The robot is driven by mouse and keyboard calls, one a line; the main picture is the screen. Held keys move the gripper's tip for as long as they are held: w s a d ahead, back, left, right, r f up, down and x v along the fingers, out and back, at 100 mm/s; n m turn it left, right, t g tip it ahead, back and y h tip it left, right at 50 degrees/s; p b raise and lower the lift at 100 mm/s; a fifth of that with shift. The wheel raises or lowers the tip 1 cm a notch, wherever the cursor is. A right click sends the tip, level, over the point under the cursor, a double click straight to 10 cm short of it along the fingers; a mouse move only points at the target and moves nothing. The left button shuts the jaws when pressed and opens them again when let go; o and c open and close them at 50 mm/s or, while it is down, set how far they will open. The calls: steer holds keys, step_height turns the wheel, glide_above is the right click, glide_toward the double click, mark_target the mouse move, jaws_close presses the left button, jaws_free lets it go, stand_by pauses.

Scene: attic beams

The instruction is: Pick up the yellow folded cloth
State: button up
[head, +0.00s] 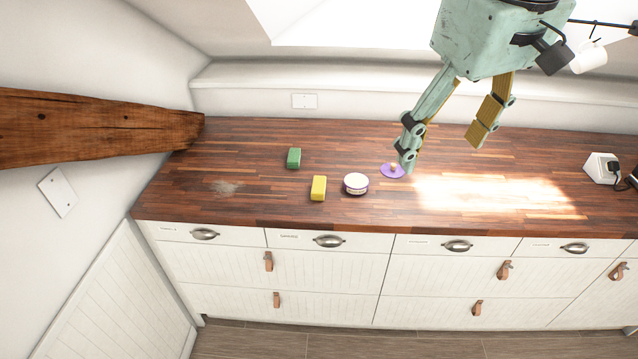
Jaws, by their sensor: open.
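A small yellow block-shaped item (318,188), which looks like the yellow folded cloth, lies on the dark wooden counter near its front edge. My gripper (442,150) is open and empty, above and to the right of it, with its fingers spread and pointing down. The left finger overlaps a purple disc with a small knob (391,171) in the picture; I cannot tell whether they touch. Nothing covers the yellow cloth.
A round white tub with a dark band (356,184) stands just right of the yellow cloth. A green block (294,158) lies behind it to the left. A white socket box (601,168) is far right. A wooden beam (95,131) juts in at left. The counter's left part is clear.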

steer(key=w+a+f+n+p, duration=0.1)
steer(key=w+a+n, duration=0.1)
steer(key=w, duration=0.4)
steer(key=w+a+f+n+p, duration=0.1)
steer(key=w+a, duration=0.2)
steer(key=w, duration=0.4)
steer(key=n+g+p, duration=0.3)
steer(key=n+p, duration=0.4)
steer(key=n, duration=0.2)
glide_above(319, 184)
step_height(319, 184, down, 25)
steer(key=shift+f, duration=4.25)
steer(key=shift+f, duration=0.15)
steer(key=shift+f+p, duration=0.6)
steer(key=shift+f, duration=1.85)
